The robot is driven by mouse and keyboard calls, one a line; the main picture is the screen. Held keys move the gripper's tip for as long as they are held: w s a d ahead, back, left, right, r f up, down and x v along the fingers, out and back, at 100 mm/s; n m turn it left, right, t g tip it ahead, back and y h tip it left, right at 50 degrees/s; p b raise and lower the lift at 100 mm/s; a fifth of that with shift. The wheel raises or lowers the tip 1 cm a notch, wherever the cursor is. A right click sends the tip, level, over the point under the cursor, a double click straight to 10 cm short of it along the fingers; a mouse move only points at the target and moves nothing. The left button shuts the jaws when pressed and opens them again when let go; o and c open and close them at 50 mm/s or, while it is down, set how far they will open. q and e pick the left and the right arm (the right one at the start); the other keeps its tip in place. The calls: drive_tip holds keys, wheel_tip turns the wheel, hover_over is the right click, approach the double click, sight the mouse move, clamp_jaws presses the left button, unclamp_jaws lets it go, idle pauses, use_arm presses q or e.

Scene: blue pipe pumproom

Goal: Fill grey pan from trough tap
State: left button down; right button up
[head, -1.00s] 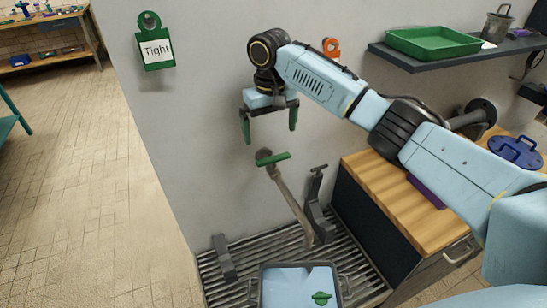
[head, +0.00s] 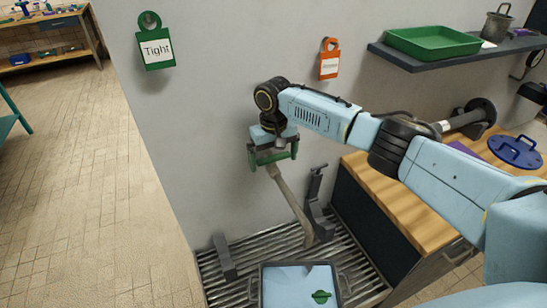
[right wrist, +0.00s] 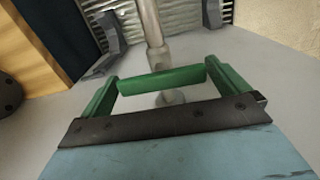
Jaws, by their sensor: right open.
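My right gripper (head: 273,156) is open at the trough tap against the wall. In the right wrist view its green fingers (right wrist: 160,76) stand at either end of the tap's green bar handle (right wrist: 165,80), with small gaps or light contact; I cannot tell which. The tap's pale pipe (head: 290,195) slants down to the slatted trough (head: 228,288). The grey pan (head: 300,265) sits in the trough at the bottom edge of the head view, partly cut off. Its inside looks pale blue, and a small green piece (head: 320,297) shows within it. My left gripper is out of view.
Dark grey brackets (head: 316,205) stand beside the tap. A wooden-topped cabinet (head: 395,210) is to the right, with a blue lid (head: 518,151). A shelf above bears a green tray (head: 432,40).

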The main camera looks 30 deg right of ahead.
sight(273, 157)
drive_tip(key=shift+f, duration=0.15)
drive_tip(key=c, duration=0.7)
drive_tip(key=shift+a+r+n+p, duration=0.1)
drive_tip(key=shift+r+n+p, duration=0.1)
drive_tip(key=shift+n+p, duration=0.5)
drive_tip(key=shift+f+n+p, duration=0.15)
drive_tip(key=shift+n+p, duration=0.4)
drive_tip(key=shift+n, duration=0.25)
drive_tip(key=o, duration=0.7)
wheel_tip(273, 157, up, 13)
drive_tip(key=shift+r, duration=0.2)
